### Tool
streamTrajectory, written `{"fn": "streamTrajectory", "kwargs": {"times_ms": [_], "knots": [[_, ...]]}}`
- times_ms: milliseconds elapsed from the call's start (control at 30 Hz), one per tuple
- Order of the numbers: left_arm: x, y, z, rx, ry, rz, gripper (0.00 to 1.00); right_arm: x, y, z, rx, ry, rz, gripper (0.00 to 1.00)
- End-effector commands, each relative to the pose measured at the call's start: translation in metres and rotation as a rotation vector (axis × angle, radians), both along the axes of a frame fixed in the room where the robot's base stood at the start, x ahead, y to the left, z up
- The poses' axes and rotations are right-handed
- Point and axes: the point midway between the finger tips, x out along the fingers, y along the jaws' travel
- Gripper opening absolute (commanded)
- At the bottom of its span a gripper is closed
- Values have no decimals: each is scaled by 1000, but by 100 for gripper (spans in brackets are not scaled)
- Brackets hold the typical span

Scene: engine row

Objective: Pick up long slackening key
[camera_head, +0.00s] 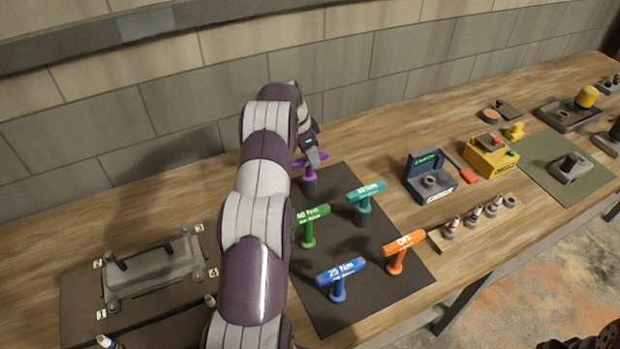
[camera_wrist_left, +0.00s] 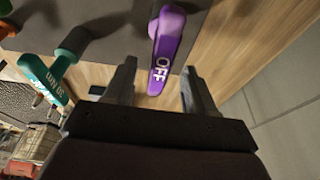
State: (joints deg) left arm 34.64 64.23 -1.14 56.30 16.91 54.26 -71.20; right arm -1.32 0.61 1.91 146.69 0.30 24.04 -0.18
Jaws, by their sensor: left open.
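An orange key (camera_head: 404,241), also marked OFF, stands at the mat's right front. My left gripper (camera_head: 316,156) is at the purple key, its arm reaching across the mat's left side. In the left wrist view its two open fingers (camera_wrist_left: 158,78) lie on either side of the end of the purple handle. I cannot tell whether they touch it. My right gripper is not in view.
Teal (camera_head: 366,192), green (camera_head: 312,212) and blue (camera_head: 341,270) keys stand on the same mat. A grey tester (camera_head: 428,180), a yellow box (camera_head: 489,156) and a wooden rack (camera_head: 478,222) are to the right. A block wall runs behind the bench.

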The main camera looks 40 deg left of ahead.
Motion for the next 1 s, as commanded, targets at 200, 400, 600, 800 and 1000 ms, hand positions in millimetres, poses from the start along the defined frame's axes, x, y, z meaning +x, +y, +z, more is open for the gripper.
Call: {"fn": "streamTrajectory", "kwargs": {"times_ms": [200,400,600,800,1000], "knots": [[4,-3,-34,-1,3,-2,55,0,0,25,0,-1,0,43],[6,-3,-44,0,1,0,55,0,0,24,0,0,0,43],[5,-3,-44,-1,2,-1,13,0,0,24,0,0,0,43],[6,-3,-42,0,-1,0,0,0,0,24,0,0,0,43],[6,-3,-41,0,-1,0,0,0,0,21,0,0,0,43]]}}
